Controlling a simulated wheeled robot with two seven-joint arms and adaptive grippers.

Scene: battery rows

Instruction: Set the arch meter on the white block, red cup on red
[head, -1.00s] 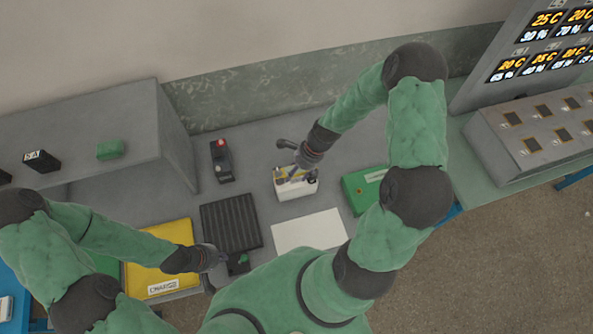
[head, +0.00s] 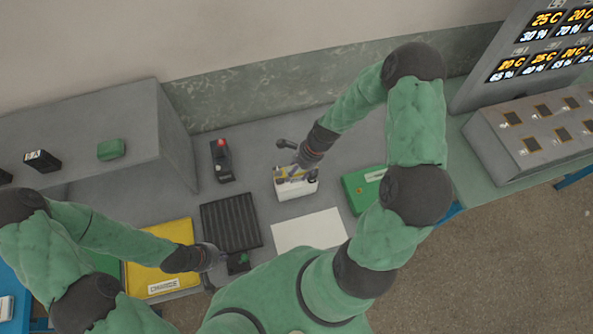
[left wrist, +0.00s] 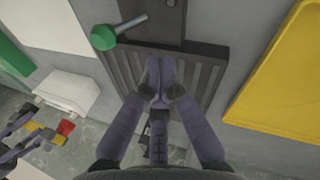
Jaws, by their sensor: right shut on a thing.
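The white block (head: 297,192) stands on the bench right of the ribbed black tray. My right gripper (head: 297,171) is over it, shut on the arch meter (head: 291,177), a small piece with yellow on it. The left wrist view shows the white block (left wrist: 68,92) and, near its lower edge, the meter's red cup (left wrist: 66,127). I cannot tell whether the meter touches the block; the block's red mark is not clear. My left gripper (left wrist: 161,85) has its fingertips together, empty, above the ribbed tray's edge. It also shows in the head view (head: 216,257).
The ribbed black tray (head: 231,222) lies left of a white sheet (head: 308,231). A black device with a red knob (head: 222,160) stands behind, a green box (head: 362,190) to the right, a yellow tray (head: 165,272) to the left. A green-knobbed black device (head: 238,262) is beside my left gripper.

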